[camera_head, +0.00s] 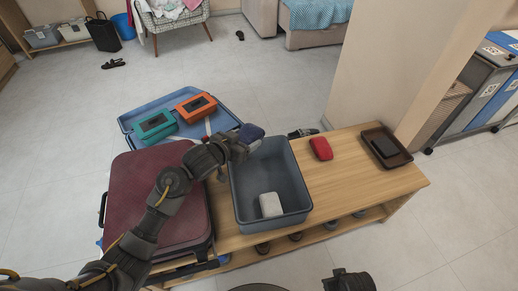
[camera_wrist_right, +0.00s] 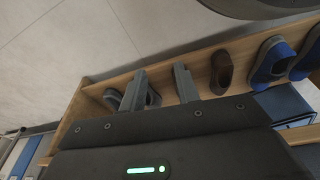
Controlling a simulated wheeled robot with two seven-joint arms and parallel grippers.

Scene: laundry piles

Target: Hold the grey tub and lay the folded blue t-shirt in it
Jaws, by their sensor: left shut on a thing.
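The grey tub (camera_head: 298,190) stands upright on the wooden bench in the head view, with a folded whitish cloth (camera_head: 270,204) inside. My left gripper (camera_head: 246,142) is over the tub's far left corner, shut on the folded blue t-shirt (camera_head: 251,131). The shirt is at the fingertips, by the far rim; the arm hides part of the tub's left side. My right gripper (camera_wrist_right: 160,88) is open and empty in the right wrist view, its fingers apart in front of the bench's lower shelf, away from the tub.
A folded red cloth (camera_head: 321,148) and a dark tray (camera_head: 372,135) lie on the bench (camera_head: 350,185) to the right. An open blue case (camera_head: 135,115) holds teal and orange boxes. Shoes (camera_wrist_right: 268,60) fill the lower shelf.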

